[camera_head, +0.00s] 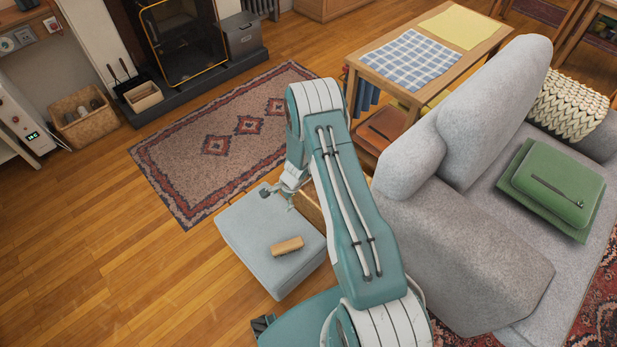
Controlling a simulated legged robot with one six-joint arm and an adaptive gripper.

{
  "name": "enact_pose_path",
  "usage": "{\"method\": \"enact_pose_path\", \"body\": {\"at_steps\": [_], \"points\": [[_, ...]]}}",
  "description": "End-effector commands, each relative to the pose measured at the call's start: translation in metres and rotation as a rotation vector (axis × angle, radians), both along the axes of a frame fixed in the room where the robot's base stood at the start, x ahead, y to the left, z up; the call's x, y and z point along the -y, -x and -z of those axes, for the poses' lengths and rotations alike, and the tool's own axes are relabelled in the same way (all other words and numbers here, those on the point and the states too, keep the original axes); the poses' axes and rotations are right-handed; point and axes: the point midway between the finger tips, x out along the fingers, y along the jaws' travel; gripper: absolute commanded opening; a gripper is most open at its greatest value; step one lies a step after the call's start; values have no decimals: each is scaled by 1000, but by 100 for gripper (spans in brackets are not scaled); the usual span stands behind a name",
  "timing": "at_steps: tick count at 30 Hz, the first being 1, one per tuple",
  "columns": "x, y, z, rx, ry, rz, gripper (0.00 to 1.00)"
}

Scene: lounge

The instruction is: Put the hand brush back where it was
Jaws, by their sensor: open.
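A tan, oblong wooden thing that looks like the hand brush (287,245) lies on top of the grey ottoman (256,225), near its front right part. Its bristles cannot be made out. My gripper (277,196) is open and appears empty over the far part of the ottoman, behind the brush in the picture and apart from it.
A patterned rug (180,150) lies beyond the ottoman. A grey sofa (440,230) and a low wooden table (368,75) stand to the right. A stove (184,35) and a basket (85,121) are at the back left. The wooden floor at left is clear.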

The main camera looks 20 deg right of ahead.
Motion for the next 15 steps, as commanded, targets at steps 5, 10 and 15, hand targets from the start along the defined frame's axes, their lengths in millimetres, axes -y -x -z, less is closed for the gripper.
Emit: {"method": "enact_pose_path", "body": {"at_steps": [5,10,15], "points": [[-9,-20,-95,102,15,-161,96],[-18,-21,-177,186,42,-312,96],[-27,-7,-253,262,82,-460,96]]}}
